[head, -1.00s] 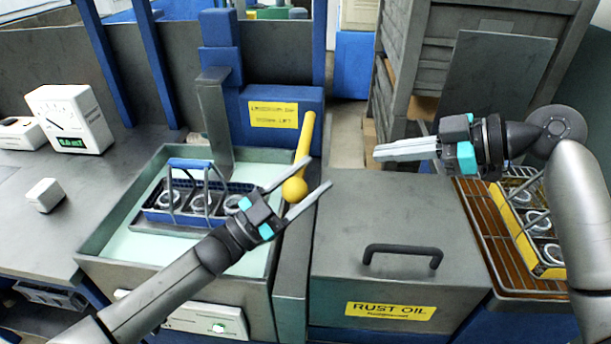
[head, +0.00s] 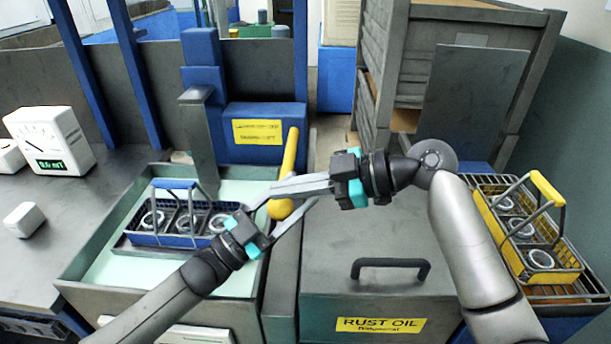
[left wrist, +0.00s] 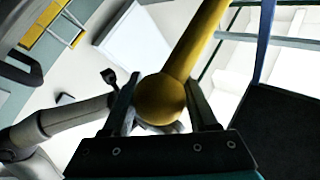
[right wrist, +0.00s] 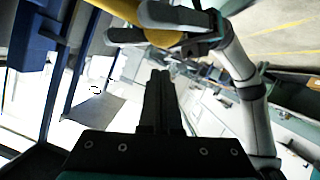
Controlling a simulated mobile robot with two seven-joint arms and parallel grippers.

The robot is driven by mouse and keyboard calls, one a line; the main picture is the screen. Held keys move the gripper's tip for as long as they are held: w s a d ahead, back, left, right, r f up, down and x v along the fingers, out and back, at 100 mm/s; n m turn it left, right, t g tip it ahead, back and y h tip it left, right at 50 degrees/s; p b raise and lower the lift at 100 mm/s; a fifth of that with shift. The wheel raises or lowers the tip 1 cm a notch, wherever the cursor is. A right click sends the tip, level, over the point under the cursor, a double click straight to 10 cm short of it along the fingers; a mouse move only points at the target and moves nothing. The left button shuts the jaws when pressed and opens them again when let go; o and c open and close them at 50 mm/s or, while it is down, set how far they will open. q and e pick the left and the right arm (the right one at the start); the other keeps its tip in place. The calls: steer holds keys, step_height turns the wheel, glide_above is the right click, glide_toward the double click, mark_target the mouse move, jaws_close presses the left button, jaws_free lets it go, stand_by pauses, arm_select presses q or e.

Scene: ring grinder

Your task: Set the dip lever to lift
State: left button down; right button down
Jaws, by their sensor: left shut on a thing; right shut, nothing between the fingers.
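The dip lever is a yellow bar (head: 290,152) with a round knob (head: 280,209), on the right side of a blue housing (head: 265,150). It slants down, knob end lowest. My left gripper (head: 293,204) is shut on the knob; the left wrist view shows the knob (left wrist: 160,100) between its fingers. My right gripper (head: 274,191) is shut and empty, its tips close to the lever just above the knob in the head view; I cannot tell whether they touch. In the right wrist view, the shut fingers (right wrist: 160,80) point toward the left gripper and knob (right wrist: 165,38).
A blue basket of rings (head: 160,232) sits in the tank (head: 90,262) at left. The grey rust oil box (head: 330,300) with a black handle stands below the right arm. A yellow-handled basket (head: 545,188) is at right. The housing's yellow label (head: 257,132) is unreadable.

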mark_target(279, 207)
steer(key=shift+w+d+f, duration=0.1)
steer(key=shift+w+f, duration=0.05)
steer(key=shift+f, duration=0.3)
steer(key=shift+w+d+f, duration=0.1)
steer(key=shift+w+f, duration=0.05)
steer(key=shift+f, duration=0.3)
steer(key=shift+s+f, duration=0.15)
steer(key=shift+f, duration=0.75)
arm_select(q)
steer(key=shift+r, duration=0.2)
arm_select(e)
steer(key=shift+f, duration=0.4)
arm_select(q)
steer(key=c, duration=0.6)
jaws_free()
steer(key=shift+r, duration=0.1)
arm_select(e)
steer(key=shift+s, duration=0.1)
arm_select(q)
steer(key=o, duration=0.4)
steer(key=shift+f, duration=0.2)
arm_select(e)
steer(key=shift+r, duration=0.15)
steer(key=shift+r, duration=0.15)
